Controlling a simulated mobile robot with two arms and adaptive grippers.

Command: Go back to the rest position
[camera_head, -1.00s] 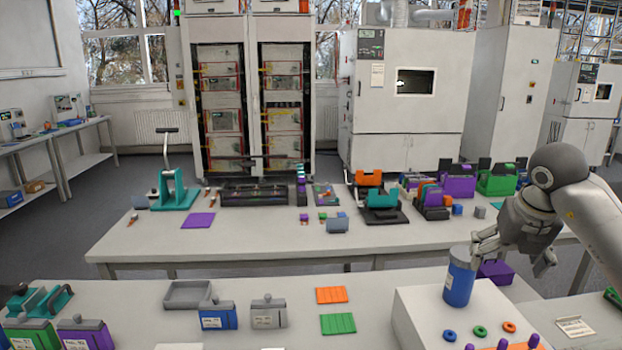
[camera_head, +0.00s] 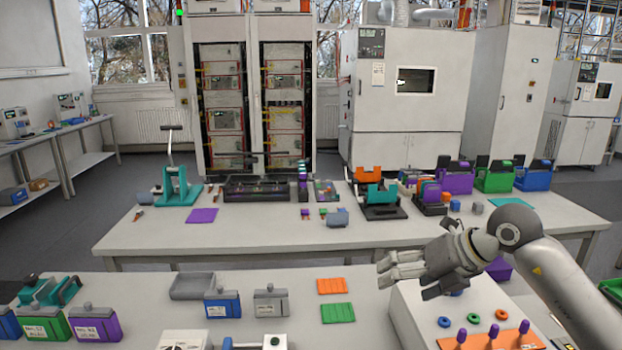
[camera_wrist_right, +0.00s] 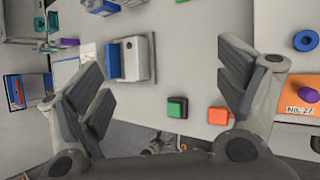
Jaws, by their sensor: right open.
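My right gripper (camera_head: 388,272) is open and empty in the head view, stretched leftward over the white box (camera_head: 415,318) on the front table. In the right wrist view its two fingers (camera_wrist_right: 160,82) are wide apart with nothing between them. My left gripper is in no view.
Blue, green and orange rings and an orange plate (camera_head: 485,341) with purple pegs are on the white box. Orange (camera_head: 332,286) and green (camera_head: 338,313) mats, a grey tray (camera_head: 192,285) and labelled containers fill the front table. The back table (camera_head: 270,240) has a clear front strip.

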